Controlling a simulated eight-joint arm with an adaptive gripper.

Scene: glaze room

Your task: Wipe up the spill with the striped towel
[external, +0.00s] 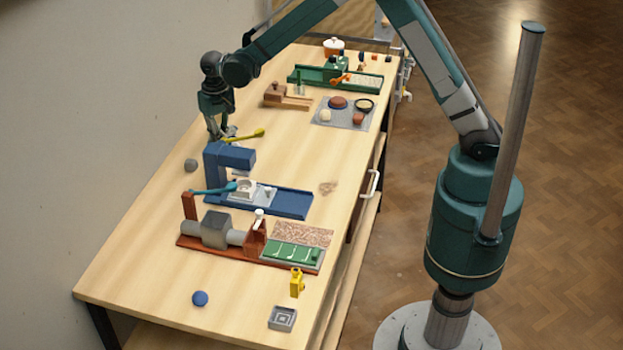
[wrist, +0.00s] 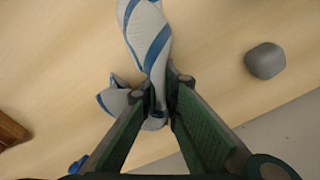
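The striped towel (wrist: 147,38) is pale grey with blue diagonal stripes. In the wrist view it narrows into a bunch between my fingertips, and a loose fold shows at the left. My gripper (wrist: 168,97) is shut on the towel. In the external view my gripper (external: 217,136) is low over the far left part of the table, behind the blue device; only a small pale bit of towel (external: 231,130) shows there. A brownish patch (external: 327,188), which looks like the spill, lies on the bare wood right of the blue device.
The blue device (external: 232,158) with its base stands between gripper and patch. A yellow-handled tool (external: 246,136) and a grey lump (external: 190,165) are near the gripper. A red-brown device (external: 205,238) stands nearer. A grey mat (external: 343,121) with small items lies farther back. Mid-table wood is clear.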

